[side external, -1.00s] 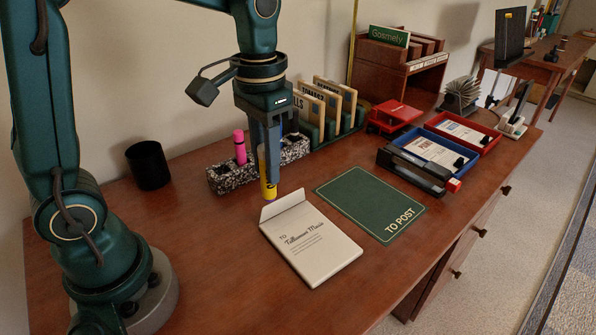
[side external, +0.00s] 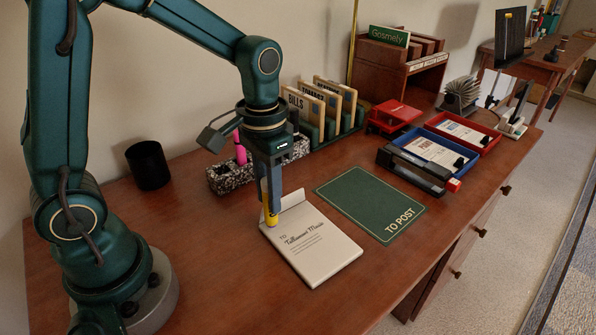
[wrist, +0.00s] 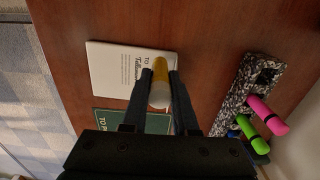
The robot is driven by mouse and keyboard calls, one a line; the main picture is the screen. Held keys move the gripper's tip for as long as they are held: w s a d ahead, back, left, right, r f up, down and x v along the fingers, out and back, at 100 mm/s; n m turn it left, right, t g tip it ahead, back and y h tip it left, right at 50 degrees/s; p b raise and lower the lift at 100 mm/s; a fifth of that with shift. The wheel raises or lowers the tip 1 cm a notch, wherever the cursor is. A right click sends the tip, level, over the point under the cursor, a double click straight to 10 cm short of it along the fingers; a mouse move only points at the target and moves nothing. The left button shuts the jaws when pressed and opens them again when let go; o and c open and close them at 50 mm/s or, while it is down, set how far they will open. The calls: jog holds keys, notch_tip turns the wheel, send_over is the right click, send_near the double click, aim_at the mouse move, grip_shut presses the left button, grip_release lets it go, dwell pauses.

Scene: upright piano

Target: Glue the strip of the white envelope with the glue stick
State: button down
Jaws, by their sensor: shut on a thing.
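The white envelope (side external: 318,250) lies on the brown desk with its address side up. Its flap (side external: 291,199) stands up along the far left edge. My gripper (side external: 271,200) points down and is shut on a yellow glue stick (side external: 271,219). The stick's lower end is at the envelope's left corner by the flap; I cannot tell whether it touches the paper. In the wrist view, the glue stick (wrist: 160,68) is between my fingers beside the envelope (wrist: 112,66). Part of the flap and strip is hidden behind my gripper and the stick.
A green TO POST mat (side external: 378,207) lies right of the envelope. A speckled holder (side external: 229,179) with a pink marker (side external: 240,154) stands behind my gripper. A black cup (side external: 148,165) is at left. Letter sorter, stapler and trays stand to the right. The desk in front is clear.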

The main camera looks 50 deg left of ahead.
jog(key=shift+w+f, duration=0.65)
jog(key=shift+f, duration=0.15)
jog(key=shift+w+d+f, duration=0.1)
jog(key=shift+w+d, duration=0.05)
jog(key=shift+w, duration=1.8)
jog(key=shift+w+d, duration=0.1)
jog(key=shift+w, duration=1.8)
jog(key=shift+s+a, duration=0.15)
jog(key=shift+s, duration=2.15)
jog(key=shift+s+a, duration=0.15)
jog(key=shift+s, duration=2.15)
notch_tip(320, 180, up, 2)
jog(key=shift+w+r, duration=0.15)
jog(key=shift+r, duration=2.85)
jog(key=shift+f, duration=0.1)
